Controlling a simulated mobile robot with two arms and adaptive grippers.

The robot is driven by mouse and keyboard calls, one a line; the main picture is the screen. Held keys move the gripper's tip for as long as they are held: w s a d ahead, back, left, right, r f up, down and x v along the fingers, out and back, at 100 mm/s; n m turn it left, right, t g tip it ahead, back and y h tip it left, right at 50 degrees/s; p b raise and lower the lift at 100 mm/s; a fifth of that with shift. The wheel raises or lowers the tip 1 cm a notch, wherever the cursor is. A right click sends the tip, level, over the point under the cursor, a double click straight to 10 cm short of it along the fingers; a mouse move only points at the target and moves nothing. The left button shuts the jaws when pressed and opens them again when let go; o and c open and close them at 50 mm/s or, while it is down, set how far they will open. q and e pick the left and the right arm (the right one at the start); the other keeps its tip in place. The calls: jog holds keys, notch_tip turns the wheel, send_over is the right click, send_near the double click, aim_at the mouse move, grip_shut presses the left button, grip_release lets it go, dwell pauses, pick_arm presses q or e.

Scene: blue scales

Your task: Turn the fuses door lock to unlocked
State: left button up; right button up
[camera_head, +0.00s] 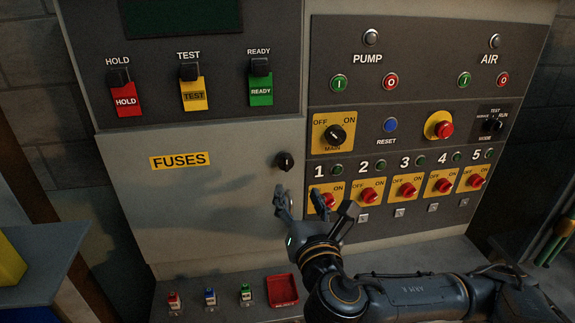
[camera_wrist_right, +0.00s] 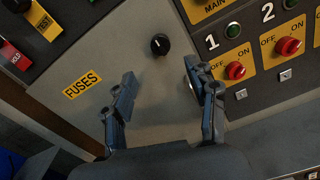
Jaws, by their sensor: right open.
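The fuses door (camera_head: 200,215) is a grey panel with a yellow FUSES label (camera_head: 179,160), and it looks closed. Its lock (camera_head: 284,161) is a round black knob near the door's right edge, with a light pointer mark. The knob also shows in the right wrist view (camera_wrist_right: 160,44), beyond the fingertips. My right gripper (camera_head: 315,205) is open and empty, below and slightly right of the knob, apart from it. In the right wrist view its two fingers (camera_wrist_right: 160,85) are spread, with the knob ahead between them. My left gripper is not in view.
Right of the door are the MAIN switch (camera_head: 335,134) and several numbered red rotary switches (camera_head: 368,196). HOLD, TEST and READY switches (camera_head: 190,85) sit above. A ledge below holds small padlock-like items (camera_head: 210,297) and a red tray (camera_head: 283,290).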

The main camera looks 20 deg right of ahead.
aim_at(287, 165)
jog(key=p+x, duration=0.3)
jog(key=x, duration=0.8)
jog(key=shift+r, duration=0.15)
jog(key=shift+w, duration=0.5)
jog(key=shift+d, duration=0.1)
jog(key=c, duration=1.1)
